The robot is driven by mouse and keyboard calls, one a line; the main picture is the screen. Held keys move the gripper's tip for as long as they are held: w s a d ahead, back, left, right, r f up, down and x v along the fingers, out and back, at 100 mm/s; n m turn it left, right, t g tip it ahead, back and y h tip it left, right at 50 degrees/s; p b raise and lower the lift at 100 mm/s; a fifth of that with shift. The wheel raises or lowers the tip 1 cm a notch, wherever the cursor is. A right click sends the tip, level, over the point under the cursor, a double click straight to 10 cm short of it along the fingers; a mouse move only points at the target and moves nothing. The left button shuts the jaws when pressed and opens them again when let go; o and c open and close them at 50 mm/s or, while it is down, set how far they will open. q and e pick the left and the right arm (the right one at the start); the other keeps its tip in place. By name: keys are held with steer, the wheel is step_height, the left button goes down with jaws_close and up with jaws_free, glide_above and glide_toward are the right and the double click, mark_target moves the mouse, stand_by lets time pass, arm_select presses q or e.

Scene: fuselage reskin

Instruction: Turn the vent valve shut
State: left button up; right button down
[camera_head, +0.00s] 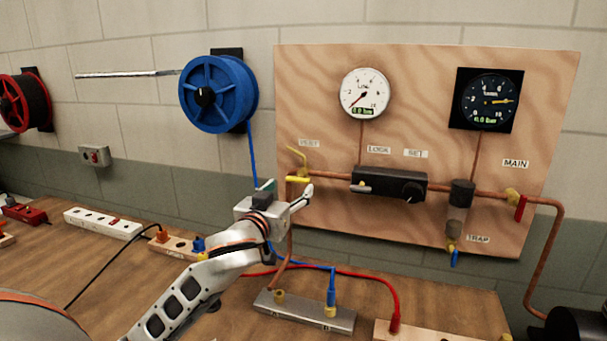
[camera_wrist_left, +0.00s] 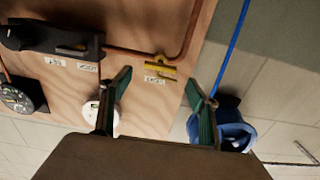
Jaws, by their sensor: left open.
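The vent valve (camera_head: 298,179) is a yellow-handled valve on the copper pipe at the left of the wooden panel, below a small label. Part of its yellow handle slants up to the left. It also shows in the left wrist view (camera_wrist_left: 158,69), between and beyond the fingertips. My left gripper (camera_head: 288,191) is open and empty, just below and in front of the valve, apart from it as far as I can tell. Its two green-padded fingers (camera_wrist_left: 157,82) are spread in the left wrist view. My right gripper is in neither view.
The panel (camera_head: 330,215) carries a white gauge (camera_head: 365,93), a dark gauge (camera_head: 491,101), a black regulator block (camera_head: 390,186) and a red-handled main valve (camera_head: 519,207). A blue hose reel (camera_head: 217,94) hangs left. Hoses and a manifold (camera_head: 305,310) lie on the bench below.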

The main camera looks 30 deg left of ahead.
mark_target(296, 180)
arm_select(q)
steer(key=shift+p+x, duration=0.35)
steer(key=shift+x, duration=3.3)
steer(key=c, duration=1.1)
